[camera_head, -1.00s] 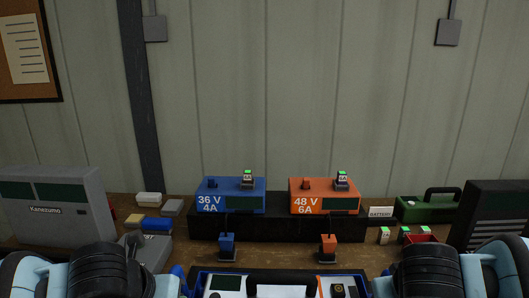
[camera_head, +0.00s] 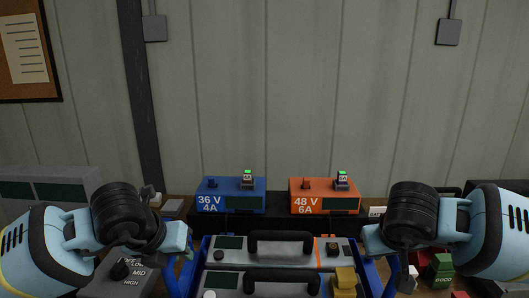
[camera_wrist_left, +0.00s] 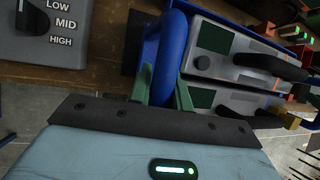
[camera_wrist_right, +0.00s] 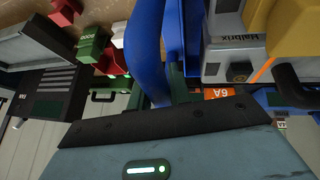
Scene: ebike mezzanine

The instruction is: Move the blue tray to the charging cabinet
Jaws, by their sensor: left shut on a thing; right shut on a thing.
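The blue tray (camera_head: 199,262) is at the bottom centre of the head view, and its near part is cut off. It carries grey battery packs with black handles (camera_head: 282,236) and a yellow piece (camera_head: 345,280). My left gripper (camera_wrist_left: 166,95) is shut on the tray's left blue handle, which shows large in the left wrist view (camera_wrist_left: 168,50). My right gripper (camera_wrist_right: 160,95) is shut on its right blue handle (camera_wrist_right: 143,50). The tray appears raised in front of the bench, but its underside is hidden. I cannot make out a charging cabinet for certain.
Behind the tray, a blue 36 V charger (camera_head: 231,195) and an orange 48 V charger (camera_head: 324,196) stand on a black base. A grey box with a LOW-MID-HIGH dial (camera_wrist_left: 52,35) is left of the tray. Green and red pieces (camera_head: 441,265) lie right. The wall is behind.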

